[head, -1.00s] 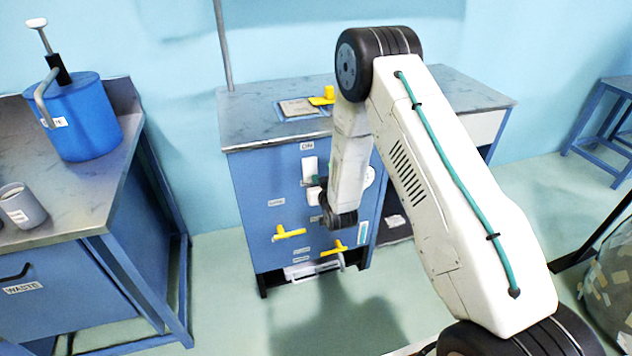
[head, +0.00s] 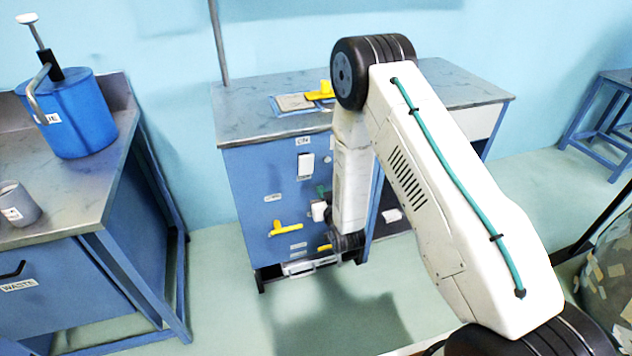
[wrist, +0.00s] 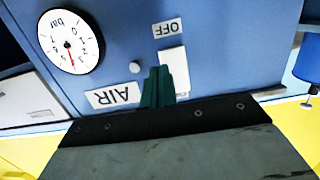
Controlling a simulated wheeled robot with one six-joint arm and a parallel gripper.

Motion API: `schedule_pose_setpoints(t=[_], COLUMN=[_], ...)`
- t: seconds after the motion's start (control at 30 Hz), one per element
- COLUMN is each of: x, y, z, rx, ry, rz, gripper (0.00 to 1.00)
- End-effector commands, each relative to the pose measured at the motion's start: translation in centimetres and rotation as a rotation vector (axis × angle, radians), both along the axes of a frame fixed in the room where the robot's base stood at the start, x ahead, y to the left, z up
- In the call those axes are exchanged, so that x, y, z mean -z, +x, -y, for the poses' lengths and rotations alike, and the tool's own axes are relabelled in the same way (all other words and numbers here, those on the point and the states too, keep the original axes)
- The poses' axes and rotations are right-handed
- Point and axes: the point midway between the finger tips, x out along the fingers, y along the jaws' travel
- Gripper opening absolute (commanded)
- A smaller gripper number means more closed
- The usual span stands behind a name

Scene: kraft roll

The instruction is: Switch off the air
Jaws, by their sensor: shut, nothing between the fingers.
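The blue cabinet front (head: 255,180) carries a white switch plate (head: 306,166) under an ON label (head: 302,141). In the wrist view the switch (wrist: 176,66) appears with an upside-down OFF label (wrist: 167,28) and an AIR label (wrist: 113,95). My gripper (head: 322,190) is at the panel, below and slightly right of the switch in the head view. Its green fingertips (wrist: 158,86) are together and empty, overlapping the switch's edge in the wrist view. I cannot tell whether they touch it. Which way the switch is set is unclear.
A round pressure gauge (wrist: 70,42) and a small grey knob (wrist: 135,67) sit near the switch. A yellow handle (head: 286,228) is lower on the front; another is partly hidden by my arm. A bench with a blue canister (head: 68,115) stands at left.

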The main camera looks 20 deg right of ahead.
Motion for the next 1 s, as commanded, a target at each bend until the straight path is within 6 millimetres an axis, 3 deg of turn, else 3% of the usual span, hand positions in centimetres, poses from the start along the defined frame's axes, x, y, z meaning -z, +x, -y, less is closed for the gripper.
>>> schedule_pose_setpoints(t=[0.1, 0.33, 1.0], x=[0.6, 1.2, 1.4], y=[-2.7, -5.8, -6.4], z=[-0.6, -0.5, -0.2], rx=[-0.01, -0.01, -0.006], ry=[0.0, -0.001, -0.001], rz=[-0.004, -0.002, -0.01], gripper=[0.0, 0.0, 0.0])
